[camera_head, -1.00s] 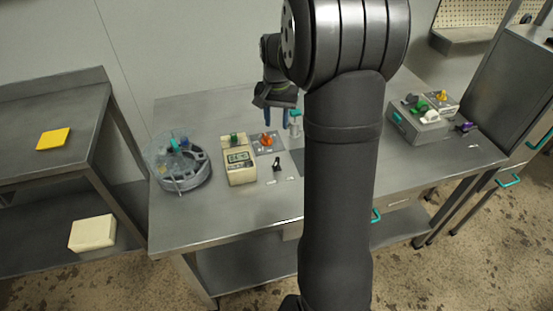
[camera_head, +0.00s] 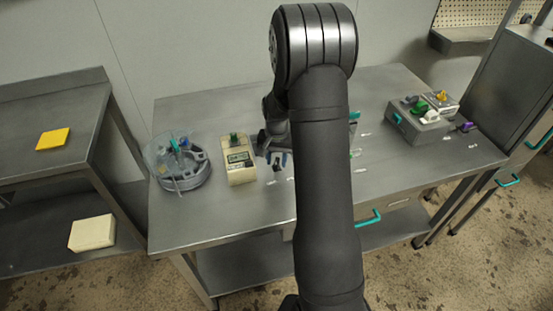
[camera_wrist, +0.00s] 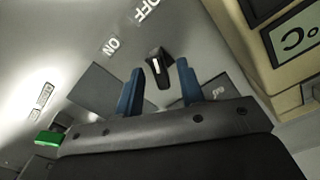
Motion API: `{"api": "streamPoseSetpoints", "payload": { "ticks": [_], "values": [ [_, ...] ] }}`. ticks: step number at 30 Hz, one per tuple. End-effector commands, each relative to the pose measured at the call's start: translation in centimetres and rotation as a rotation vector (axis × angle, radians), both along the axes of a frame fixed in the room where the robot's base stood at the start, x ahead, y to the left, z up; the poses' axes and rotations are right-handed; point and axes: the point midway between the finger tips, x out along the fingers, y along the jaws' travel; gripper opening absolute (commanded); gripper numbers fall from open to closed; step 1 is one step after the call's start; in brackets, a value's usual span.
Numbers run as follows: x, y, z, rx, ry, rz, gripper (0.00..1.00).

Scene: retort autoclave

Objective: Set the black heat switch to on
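The black heat switch (camera_wrist: 158,58) is a small black knob with a white line on the grey bench top, in the upper middle of the wrist view. A white ON label (camera_wrist: 112,47) and an OFF label (camera_wrist: 145,10) lie left of it. My gripper (camera_wrist: 159,68) is open, its two blue fingers pointing at the switch, one on either side of it in the picture. I cannot tell whether the fingertips reach down around it. In the head view my gripper (camera_head: 277,158) is low over the bench at the switch, which is mostly hidden there.
A beige meter box (camera_head: 240,165) with a green knob stands just left of my gripper. A round grey carousel (camera_head: 183,170) is further left. A grey box (camera_head: 418,127) with coloured knobs stands at the right.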

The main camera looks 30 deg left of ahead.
Motion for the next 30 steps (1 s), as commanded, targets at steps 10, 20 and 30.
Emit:
{"api": "streamPoseSetpoints", "payload": {
  "ticks": [10,20,30],
  "values": [
    [-0.01,0.0,-0.19,0.0,0.0,0.0,0.24],
    [0.0,0.0,-0.16,0.0,0.0,0.004,0.0],
    [0.0,0.0,-0.14,0.0,0.0,0.125,0.0]
  ]
}}
